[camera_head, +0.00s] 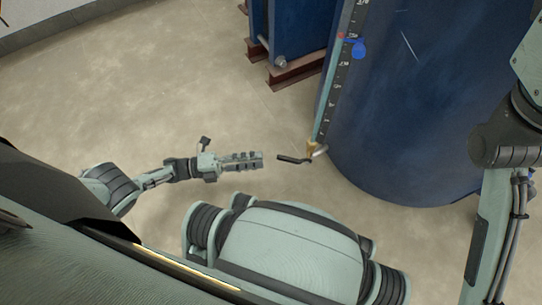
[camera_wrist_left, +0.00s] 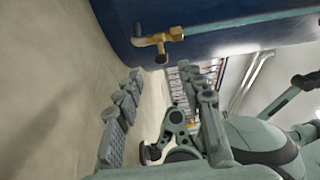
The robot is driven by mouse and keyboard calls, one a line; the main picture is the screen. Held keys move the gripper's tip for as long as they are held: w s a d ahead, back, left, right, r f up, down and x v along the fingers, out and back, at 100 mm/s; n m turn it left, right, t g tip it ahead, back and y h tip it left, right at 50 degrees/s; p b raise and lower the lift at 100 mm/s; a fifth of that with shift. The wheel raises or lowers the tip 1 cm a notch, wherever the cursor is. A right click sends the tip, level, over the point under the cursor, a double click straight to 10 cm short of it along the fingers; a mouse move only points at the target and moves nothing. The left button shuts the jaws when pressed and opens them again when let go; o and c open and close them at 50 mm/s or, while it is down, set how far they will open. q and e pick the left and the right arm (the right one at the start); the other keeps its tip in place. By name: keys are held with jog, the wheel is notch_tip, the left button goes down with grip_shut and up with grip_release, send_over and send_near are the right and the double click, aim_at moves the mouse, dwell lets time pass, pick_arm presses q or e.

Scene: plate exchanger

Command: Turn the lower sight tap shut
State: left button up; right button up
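The lower sight tap (camera_head: 312,150) is a brass fitting at the foot of the sight scale, low on the blue tank. Its dark lever (camera_head: 293,160) points left, towards my left gripper. In the left wrist view the brass tap (camera_wrist_left: 165,37) is at the top, against the tank, with the dark end of its lever (camera_wrist_left: 161,58) facing the camera. My left gripper (camera_head: 261,160) is just left of the lever, apart from it. In the left wrist view its fingers (camera_wrist_left: 166,82) are spread with nothing between them. My right gripper is out of view.
The blue tank (camera_head: 425,110) stands at the right on the floor. The sight scale (camera_head: 335,90) runs up its side with a blue piece (camera_head: 358,48) near the top. A blue frame on brown beams (camera_head: 285,72) stands behind. The floor left of the tap is clear.

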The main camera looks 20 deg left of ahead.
pick_arm(q)
jog(key=shift+v, duration=2.15)
